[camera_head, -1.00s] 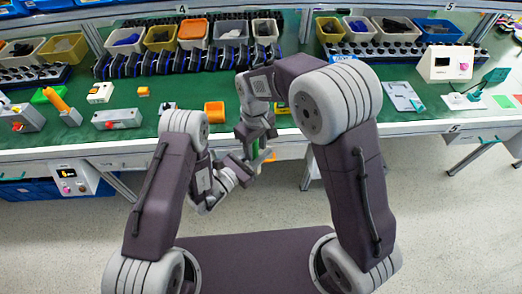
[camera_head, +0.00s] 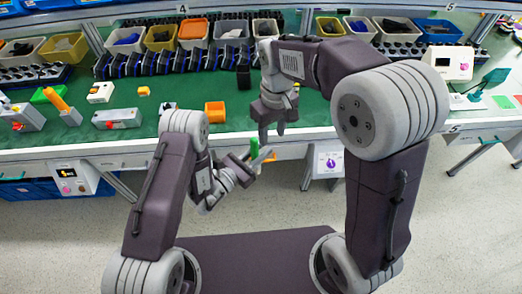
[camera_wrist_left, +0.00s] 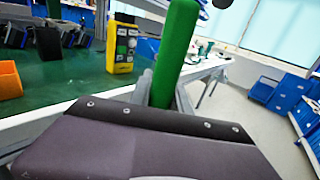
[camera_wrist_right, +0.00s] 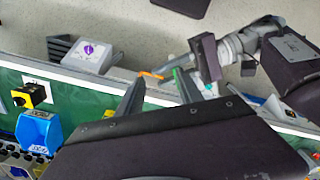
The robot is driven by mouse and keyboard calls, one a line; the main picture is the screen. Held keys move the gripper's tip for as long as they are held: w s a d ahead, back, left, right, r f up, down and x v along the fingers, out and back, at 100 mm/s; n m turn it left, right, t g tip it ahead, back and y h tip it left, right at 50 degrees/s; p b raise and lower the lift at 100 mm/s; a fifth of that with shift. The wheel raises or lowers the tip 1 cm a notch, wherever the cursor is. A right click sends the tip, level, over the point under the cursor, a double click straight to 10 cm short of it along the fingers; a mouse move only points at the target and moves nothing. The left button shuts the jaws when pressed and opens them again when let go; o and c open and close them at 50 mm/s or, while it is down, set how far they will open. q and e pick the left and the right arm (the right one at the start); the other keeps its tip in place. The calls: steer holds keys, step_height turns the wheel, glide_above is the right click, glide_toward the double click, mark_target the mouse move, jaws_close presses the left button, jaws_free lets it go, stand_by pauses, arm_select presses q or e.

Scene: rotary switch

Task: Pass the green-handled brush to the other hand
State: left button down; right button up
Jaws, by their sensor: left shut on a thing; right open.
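The green-handled brush shows as a short green piece (camera_head: 254,148) in the head view. My left gripper (camera_head: 260,161) is shut on it in front of the bench. In the left wrist view the thick green handle (camera_wrist_left: 178,48) rises upright from between the fingers.
The green bench (camera_head: 310,112) carries an orange bin (camera_head: 215,112) and a grey-and-red device (camera_head: 117,118). Rows of dark holders and coloured bins line the back. A white box with a purple mark (camera_head: 328,160) hangs below the front edge. Open floor lies in front.

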steer(key=s+d+f+m+t, duration=0.1)
steer(key=s+d+f+m, duration=0.5)
steer(key=s+d+f, duration=0.3)
steer(key=shift+s+d+f, duration=0.15)
steer(key=shift+s+d, duration=0.8)
steer(key=shift+s, duration=0.3)
